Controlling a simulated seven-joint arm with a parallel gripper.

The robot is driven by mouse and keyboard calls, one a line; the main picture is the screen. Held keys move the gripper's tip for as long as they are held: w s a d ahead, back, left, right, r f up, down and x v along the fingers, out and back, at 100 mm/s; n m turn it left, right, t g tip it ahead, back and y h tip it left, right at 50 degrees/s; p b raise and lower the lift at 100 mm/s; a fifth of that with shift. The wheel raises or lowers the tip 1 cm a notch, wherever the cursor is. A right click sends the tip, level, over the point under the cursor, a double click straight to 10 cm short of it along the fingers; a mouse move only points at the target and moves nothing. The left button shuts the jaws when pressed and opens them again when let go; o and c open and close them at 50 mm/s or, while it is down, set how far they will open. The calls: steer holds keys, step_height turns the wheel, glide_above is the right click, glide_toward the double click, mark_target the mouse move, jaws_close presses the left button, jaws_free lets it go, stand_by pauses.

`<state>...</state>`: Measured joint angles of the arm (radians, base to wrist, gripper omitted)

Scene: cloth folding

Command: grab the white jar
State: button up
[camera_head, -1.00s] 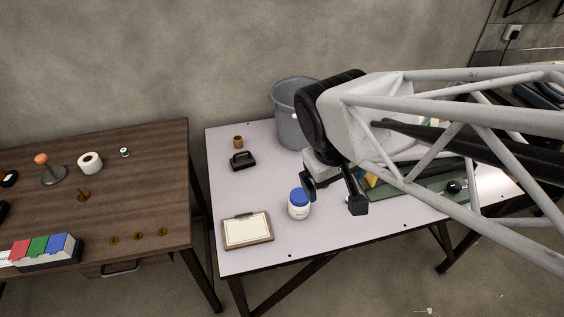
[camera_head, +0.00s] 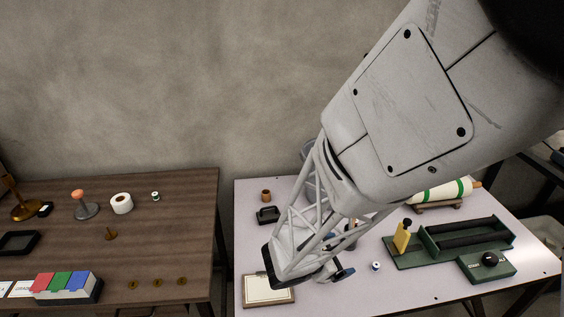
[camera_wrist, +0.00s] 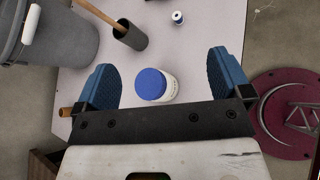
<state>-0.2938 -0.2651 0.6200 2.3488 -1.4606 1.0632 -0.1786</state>
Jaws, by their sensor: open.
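The white jar with a blue lid (camera_wrist: 152,84) shows in the wrist view, between the fingers of my gripper (camera_wrist: 160,62). It is seen from above at a slant, with part of its white side (camera_wrist: 171,88) visible. Gaps show between it and both blue finger pads, and the fingers are open and empty. In the head view my gripper is low over the table's front part, beside the clipboard. My arm hides the jar there. How far the fingertips are above the jar's height I cannot tell.
In the wrist view, a grey bucket (camera_wrist: 50,45) stands upper left and a dark cup with a wooden stick (camera_wrist: 130,36) above the jar. A clipboard (camera_head: 268,292) and green tool tray (camera_head: 408,259) lie on the pale table (camera_head: 250,230).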

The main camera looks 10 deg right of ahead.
steer(key=w+a+f+n+t+y, duration=0.1)
steer(key=w+a+f+n+t, duration=0.1)
steer(key=a+f+n+t, duration=0.2)
step_height(320, 180, down, 4)
steer(key=a+n, duration=0.1)
steer(key=n, duration=0.2)
steer(key=shift+w+n+y, duration=0.3)
steer(key=shift+w+n, duration=0.1)
steer(key=shift+x, duration=1.25)
steer(key=shift+w, duration=0.1)
steer(key=shift+x, duration=2.55)
steer(key=c, duration=1.6)
